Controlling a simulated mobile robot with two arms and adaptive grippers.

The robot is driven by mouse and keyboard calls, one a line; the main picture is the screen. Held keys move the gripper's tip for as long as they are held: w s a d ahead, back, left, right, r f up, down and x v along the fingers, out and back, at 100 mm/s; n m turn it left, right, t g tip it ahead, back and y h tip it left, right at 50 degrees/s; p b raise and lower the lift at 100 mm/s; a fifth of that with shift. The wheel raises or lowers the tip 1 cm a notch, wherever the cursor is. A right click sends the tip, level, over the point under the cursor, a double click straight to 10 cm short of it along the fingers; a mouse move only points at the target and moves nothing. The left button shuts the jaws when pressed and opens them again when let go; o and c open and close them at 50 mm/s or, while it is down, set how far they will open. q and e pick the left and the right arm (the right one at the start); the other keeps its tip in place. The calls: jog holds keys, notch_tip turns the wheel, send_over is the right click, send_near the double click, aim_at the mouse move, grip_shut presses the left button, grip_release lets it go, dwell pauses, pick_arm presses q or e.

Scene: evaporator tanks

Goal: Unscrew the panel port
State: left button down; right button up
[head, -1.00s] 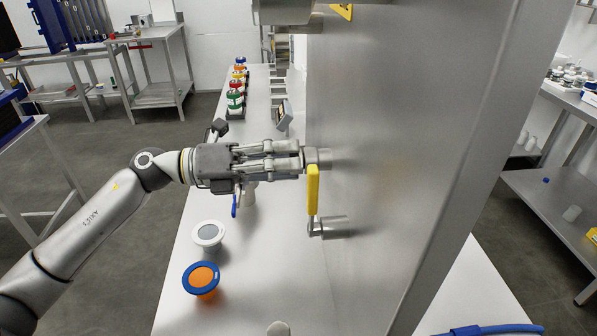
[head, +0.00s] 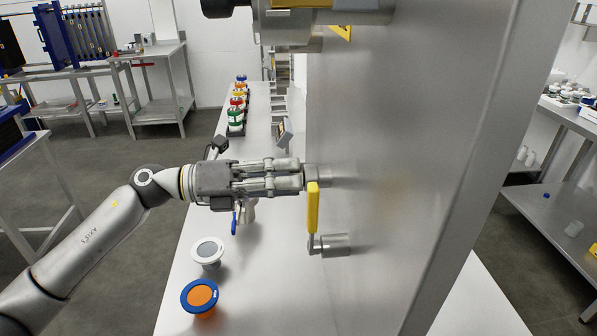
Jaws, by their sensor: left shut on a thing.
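A large brushed-metal panel (head: 400,130) stands upright across the middle right. A short metal port (head: 323,175) sticks out of its face toward the left. My left gripper (head: 302,177) reaches in from the left, level, with its fingers shut on the end of this port; the fingers hide part of it. Just below, a yellow lever handle (head: 312,208) hangs down in front of the panel, beside a lower metal stub (head: 335,244). My right gripper is not in view.
On the white table (head: 255,300) below my left arm stand a white-rimmed cup (head: 208,252) and a blue-rimmed orange one (head: 201,297). A blue-handled fitting (head: 238,216) is under the gripper. Several coloured-top bottles (head: 236,118) stand farther back. Metal fittings (head: 300,25) overhang above.

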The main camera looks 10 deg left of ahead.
pick_arm(q)
jog(key=n+p, duration=0.4)
jog(key=p, duration=0.1)
jog(key=shift+f, duration=0.3)
jog(key=n+p, duration=0.2)
jog(key=shift+a+f+p, duration=0.1)
jog(key=shift+p, duration=0.25)
jog(key=shift+a, duration=0.1)
